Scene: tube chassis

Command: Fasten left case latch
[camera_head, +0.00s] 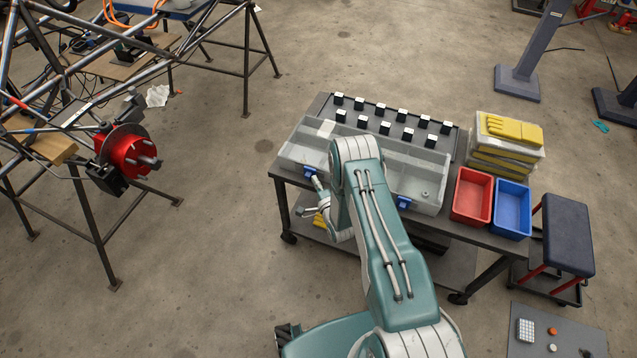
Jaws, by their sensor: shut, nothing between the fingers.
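A long grey case (410,165) with a translucent lid stands on the dark cart top, its front side toward me. The left blue latch (309,171) is on its front face near the left end. A matching right blue latch (404,202) is on the same face further right. My gripper (306,212) is shut and empty, in front of and below the left latch, at the case's front left. I cannot tell whether it touches anything. My arm hides the middle of the case front. The latch position is too small to read.
A red bin (472,196) and a blue bin (513,209) stand right of the case. Yellow gloves on clear boxes (507,140) lie behind them. A rack of several black-and-white blocks (385,127) is behind the case. The tube chassis (85,180) is at left, with open floor between.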

